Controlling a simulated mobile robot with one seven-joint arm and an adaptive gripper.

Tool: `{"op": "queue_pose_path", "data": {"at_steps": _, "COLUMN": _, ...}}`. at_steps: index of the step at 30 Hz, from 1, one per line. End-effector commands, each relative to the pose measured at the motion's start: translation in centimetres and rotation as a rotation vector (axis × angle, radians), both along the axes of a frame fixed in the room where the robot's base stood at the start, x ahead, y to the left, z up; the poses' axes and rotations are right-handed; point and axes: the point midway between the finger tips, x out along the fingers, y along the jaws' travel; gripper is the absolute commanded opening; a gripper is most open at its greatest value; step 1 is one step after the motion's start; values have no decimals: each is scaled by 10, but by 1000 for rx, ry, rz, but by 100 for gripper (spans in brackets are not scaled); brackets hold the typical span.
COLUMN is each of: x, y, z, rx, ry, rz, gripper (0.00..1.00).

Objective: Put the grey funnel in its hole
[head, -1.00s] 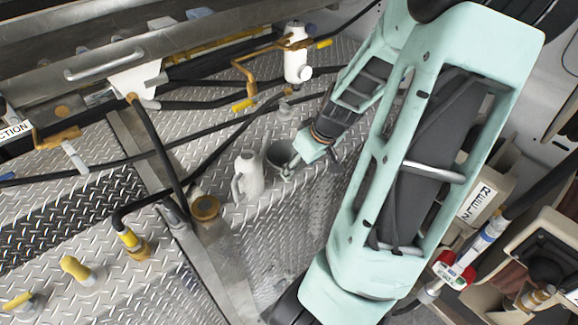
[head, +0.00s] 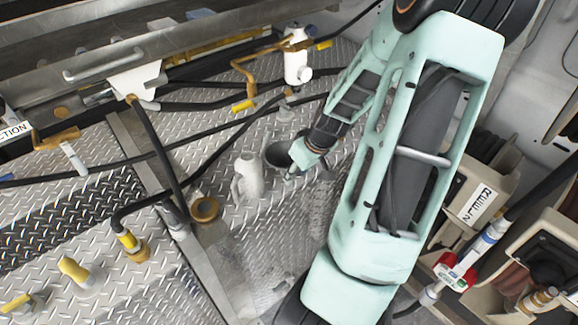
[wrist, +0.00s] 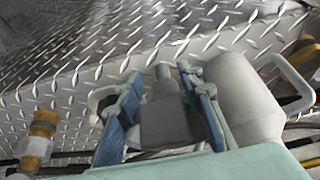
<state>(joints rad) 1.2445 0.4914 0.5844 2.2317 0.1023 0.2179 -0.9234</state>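In the wrist view my gripper's two blue fingers (wrist: 162,88) stand well apart. No firm hold on the funnel shows. The funnel's hole cannot be picked out with certainty.
A pale jug (head: 249,178) stands close at the funnel's left. A brass ring fitting (head: 205,208) is farther left. Black hoses cross the plate behind, below a white canister (head: 298,66). Reels, one labelled (head: 479,203), are at the right. Bare plate lies before the jug.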

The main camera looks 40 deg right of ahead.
Motion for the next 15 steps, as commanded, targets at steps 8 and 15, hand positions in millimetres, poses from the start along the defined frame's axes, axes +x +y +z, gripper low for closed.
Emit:
{"op": "queue_pose_path", "data": {"at_steps": 8, "x": 0, "y": 0, "z": 0, "rx": 0, "ry": 0, "rz": 0, "gripper": 1}}
{"op": "queue_pose_path", "data": {"at_steps": 15, "x": 0, "y": 0, "z": 0, "rx": 0, "ry": 0, "rz": 0, "gripper": 0}}
